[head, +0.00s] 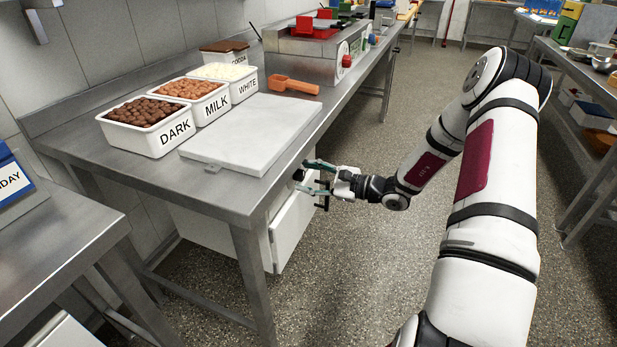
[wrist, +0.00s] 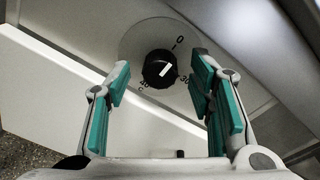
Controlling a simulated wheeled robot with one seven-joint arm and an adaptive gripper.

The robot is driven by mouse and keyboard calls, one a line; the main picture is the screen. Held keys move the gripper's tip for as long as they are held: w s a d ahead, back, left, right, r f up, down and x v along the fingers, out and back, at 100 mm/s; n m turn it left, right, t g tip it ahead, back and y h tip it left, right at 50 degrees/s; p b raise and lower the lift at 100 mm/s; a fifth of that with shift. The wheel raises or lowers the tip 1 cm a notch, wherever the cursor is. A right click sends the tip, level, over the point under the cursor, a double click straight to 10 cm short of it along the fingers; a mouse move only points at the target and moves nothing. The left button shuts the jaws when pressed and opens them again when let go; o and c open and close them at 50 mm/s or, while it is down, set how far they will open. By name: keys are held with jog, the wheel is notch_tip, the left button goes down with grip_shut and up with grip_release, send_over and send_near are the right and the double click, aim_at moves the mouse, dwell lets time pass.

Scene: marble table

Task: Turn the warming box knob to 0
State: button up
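The warming box (head: 293,232) is a white cabinet under the marble table's edge. Its black knob (wrist: 157,71) sits on a round plate marked 0, 30 and 40 C in the wrist view. In the head view my gripper (head: 312,180) is at the front of the box, just below the tabletop. Whether a fingertip touches the plate is unclear.
A white marble slab (head: 250,135) lies on the steel table above the box. Tubs labelled DARK (head: 150,125), MILK (head: 195,97) and WHITE (head: 228,78) stand behind it. An orange scoop (head: 292,86) lies near a metal machine.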

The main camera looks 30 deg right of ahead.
jog(key=shift+d, duration=0.1)
jog(key=v, duration=1.1)
jog(key=shift+s+d, duration=0.25)
jog(key=shift+s, duration=0.1)
jog(key=shift+r, duration=0.1)
